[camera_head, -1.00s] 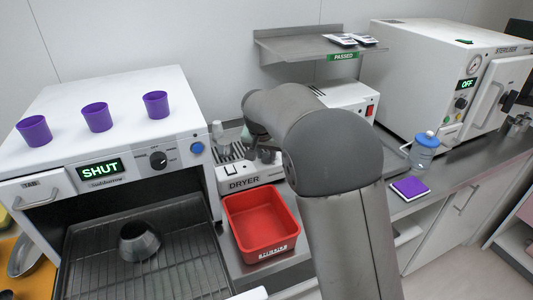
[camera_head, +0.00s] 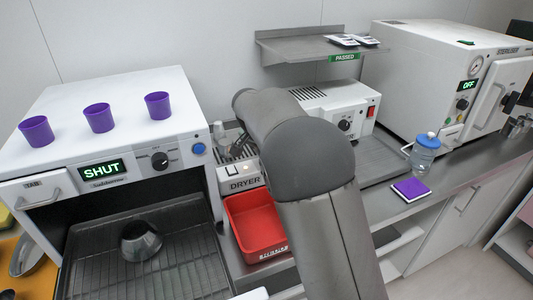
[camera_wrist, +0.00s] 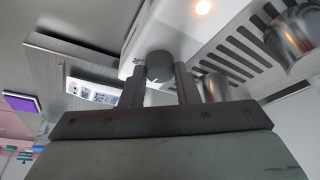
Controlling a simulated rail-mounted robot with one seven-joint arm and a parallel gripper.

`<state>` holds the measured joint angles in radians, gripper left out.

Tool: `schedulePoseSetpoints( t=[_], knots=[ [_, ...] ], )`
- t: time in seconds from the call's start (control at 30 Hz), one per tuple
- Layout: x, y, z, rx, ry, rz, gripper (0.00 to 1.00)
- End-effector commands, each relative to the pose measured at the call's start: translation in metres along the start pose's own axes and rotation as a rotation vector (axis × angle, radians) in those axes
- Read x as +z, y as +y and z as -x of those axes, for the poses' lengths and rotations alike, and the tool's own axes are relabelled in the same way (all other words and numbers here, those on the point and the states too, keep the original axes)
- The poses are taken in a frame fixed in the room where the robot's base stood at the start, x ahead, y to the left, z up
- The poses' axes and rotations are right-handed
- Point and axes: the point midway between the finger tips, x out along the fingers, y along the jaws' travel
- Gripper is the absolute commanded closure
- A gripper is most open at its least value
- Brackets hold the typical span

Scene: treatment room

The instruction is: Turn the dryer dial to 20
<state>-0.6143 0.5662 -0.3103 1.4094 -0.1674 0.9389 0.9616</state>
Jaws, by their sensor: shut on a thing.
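The dryer (camera_head: 245,184) is a low white unit with a "DRYER" label, behind the red bin; my arm covers its right part. In the wrist view its white face (camera_wrist: 185,22) carries a round grey dial (camera_wrist: 159,65) with a small white pointer mark. My gripper (camera_wrist: 160,86) has one finger on each side of the dial and is shut on it. I cannot read any numbers around the dial. In the head view the dial is not visible and my fingers are not clear.
A red bin (camera_head: 256,228) stands before the dryer. Metal cups (camera_wrist: 296,36) sit by its slots. At left is an oven (camera_head: 120,140) reading SHUT with purple cups (camera_head: 98,117) on top. A white box with a knob (camera_head: 345,124) stands right, below a shelf (camera_head: 300,48).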

Motion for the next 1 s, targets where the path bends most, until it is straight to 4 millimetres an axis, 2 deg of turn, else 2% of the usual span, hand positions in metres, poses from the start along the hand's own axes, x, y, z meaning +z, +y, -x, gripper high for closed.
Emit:
schedulePoseSetpoints(
  t=[0.1,0.13,0.2,0.47,0.63,0.77,1.0],
  knots=[
    [0.0,0.0,0.0,-0.001,0.0,0.001,0.95],
    [0.0,0.0,0.0,-0.001,0.0,0.001,0.67],
    [0.0,0.0,0.0,-0.001,0.0,0.001,0.5],
    [0.0,0.0,0.0,0.0,0.0,0.001,0.5],
    [0.0,0.0,0.013,-0.003,0.001,0.001,0.5],
    [0.0,-0.001,0.037,-0.006,0.002,0.001,0.5],
    [0.0,-0.001,0.097,-0.006,0.003,0.0,0.5]
  ],
)
